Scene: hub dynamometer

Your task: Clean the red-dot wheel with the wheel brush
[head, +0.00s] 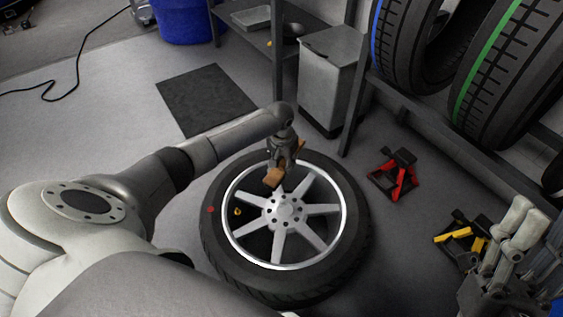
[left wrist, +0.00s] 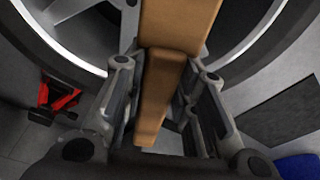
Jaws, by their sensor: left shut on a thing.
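The red-dot wheel (head: 284,267) lies flat on the floor, with a silver spoked rim and a red dot on its tire's left side. My left gripper (head: 282,160) is above the far part of the rim. It is shut on the wheel brush (head: 273,178), which has a tan-brown body. In the left wrist view the brush (left wrist: 172,25) runs between the two fingers of the gripper (left wrist: 160,95), over the rim. Whether the brush touches the rim I cannot tell. My right gripper (head: 510,240) shows at the right edge; its fingertips are unclear.
A red jack stand (head: 396,178) stands right of the wheel, and a yellow-and-black one (head: 460,238) is near my right arm. A grey bin (head: 330,75), a tire rack (head: 430,125) and a blue bin (head: 182,22) stand behind. A dark mat (head: 205,98) lies on open floor.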

